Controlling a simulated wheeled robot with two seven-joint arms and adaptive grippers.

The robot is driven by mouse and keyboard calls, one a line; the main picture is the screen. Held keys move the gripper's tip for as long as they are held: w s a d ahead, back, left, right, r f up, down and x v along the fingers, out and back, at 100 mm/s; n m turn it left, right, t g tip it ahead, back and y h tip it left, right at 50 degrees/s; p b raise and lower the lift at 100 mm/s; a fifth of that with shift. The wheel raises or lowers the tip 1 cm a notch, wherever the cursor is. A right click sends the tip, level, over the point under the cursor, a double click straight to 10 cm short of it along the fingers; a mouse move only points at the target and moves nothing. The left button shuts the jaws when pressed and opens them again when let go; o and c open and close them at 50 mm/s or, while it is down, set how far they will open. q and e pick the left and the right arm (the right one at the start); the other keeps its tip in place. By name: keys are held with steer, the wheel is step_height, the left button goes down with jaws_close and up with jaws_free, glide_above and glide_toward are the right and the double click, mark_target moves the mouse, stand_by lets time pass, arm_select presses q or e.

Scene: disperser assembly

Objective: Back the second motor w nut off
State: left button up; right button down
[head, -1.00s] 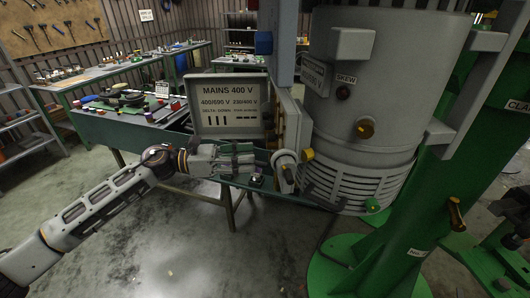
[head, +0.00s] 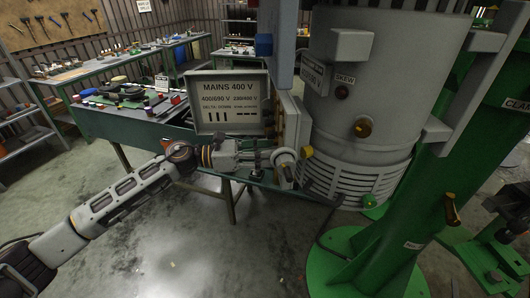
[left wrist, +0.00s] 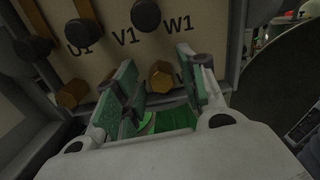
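In the left wrist view, the motor's terminal panel (left wrist: 205,25) carries the printed labels U1, V1 and W1. A brass hex nut (left wrist: 160,75) sits below W1, beyond and between the fingertips. Part of the label beside it is hidden by a finger. Another brass nut (left wrist: 70,94) is left of the fingers, and a dark round post end (left wrist: 145,13) is above. My left gripper (left wrist: 158,82) is open and empty, its green pads on either side of the nut, with no visible contact. In the head view, my left gripper (head: 262,157) reaches the terminal box (head: 293,125). My right gripper is not in view.
The grey motor (head: 365,95) stands right of the box, beside a green column (head: 440,190). A pale round disc (head: 284,157) is close to the left gripper. The MAINS 400 V panel (head: 230,88) is behind it.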

arm_select(q)
jaws_close()
steer(key=shift+n, duration=0.4)
steer(key=n+p, duration=0.1)
steer(key=n, duration=0.6)
steer(key=n+p, duration=0.2)
steer(key=n, duration=0.5)
steer(key=n+p, duration=0.2)
steer(key=n, duration=0.5)
steer(key=shift+w+f, duration=0.25)
steer(key=shift+f, duration=0.1)
